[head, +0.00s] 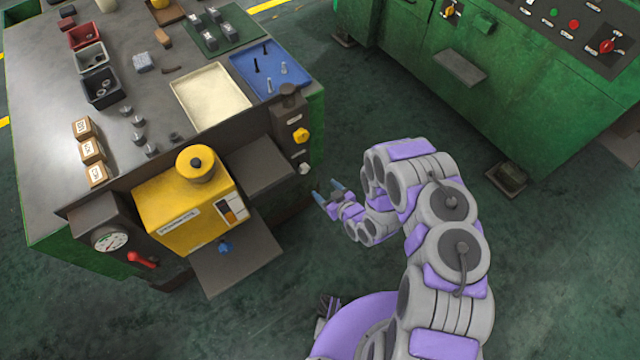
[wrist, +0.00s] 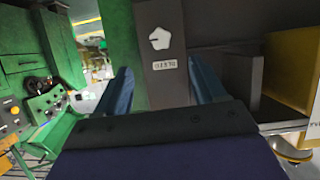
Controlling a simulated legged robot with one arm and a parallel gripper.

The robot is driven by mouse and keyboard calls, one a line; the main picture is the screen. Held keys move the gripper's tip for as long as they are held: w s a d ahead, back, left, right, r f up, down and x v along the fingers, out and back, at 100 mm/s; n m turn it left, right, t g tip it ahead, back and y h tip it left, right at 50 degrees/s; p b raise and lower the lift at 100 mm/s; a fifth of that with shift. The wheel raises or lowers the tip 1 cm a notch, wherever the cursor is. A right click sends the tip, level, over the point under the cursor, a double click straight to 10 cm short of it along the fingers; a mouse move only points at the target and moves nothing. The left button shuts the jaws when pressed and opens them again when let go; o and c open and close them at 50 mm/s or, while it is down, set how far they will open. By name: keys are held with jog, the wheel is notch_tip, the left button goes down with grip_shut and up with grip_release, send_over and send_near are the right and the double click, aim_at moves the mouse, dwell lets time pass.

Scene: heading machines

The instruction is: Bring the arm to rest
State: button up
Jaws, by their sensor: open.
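My gripper (head: 328,196) is open and empty, in front of the right end of the green workbench with the grey top (head: 50,150). My purple and grey arm is bent, with its upper part raised over the floor and the gripper pointing left toward the bench front. In the wrist view the two blue fingers of my gripper (wrist: 160,90) stand apart with nothing between them. Behind them is a dark panel (wrist: 162,75) with a white knob and a small label.
A yellow box (head: 185,215) with a round cap stands at the bench front, above a grey plate (head: 235,265) that juts out. A yellow knob (head: 301,135) sits on the bench's right corner. A green machine (head: 530,80) stands at the upper right. Open floor (head: 540,270) lies at the right.

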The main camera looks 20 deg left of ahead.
jog(key=shift+v, duration=0.85)
jog(key=w+d+r+m+h, duration=0.1)
jog(key=w+d+r+h, duration=0.35)
jog(key=d, duration=0.35)
jog(key=w+d+r+h, duration=0.3)
jog(key=w+d+r, duration=0.2)
jog(key=d+r, duration=0.15)
jog(key=s+d+r+m+g+h, duration=0.3)
jog(key=s+d+r+m+h, duration=0.1)
jog(key=d+r, duration=0.8)
jog(key=s+d+r+m+g+b, duration=0.15)
jog(key=s+r+m+g, duration=0.25)
jog(key=s+r, duration=0.95)
jog(key=s+a+r+g, duration=0.1)
jog(key=s+a+r, duration=0.1)
jog(key=s, duration=0.9)
jog(key=s+a+r+m+g+y, duration=0.1)
jog(key=s+r, duration=0.4)
jog(key=s, duration=0.7)
jog(key=shift+s+a+g, duration=0.3)
jog(key=shift+a+g, duration=0.1)
jog(key=shift+g, duration=0.4)
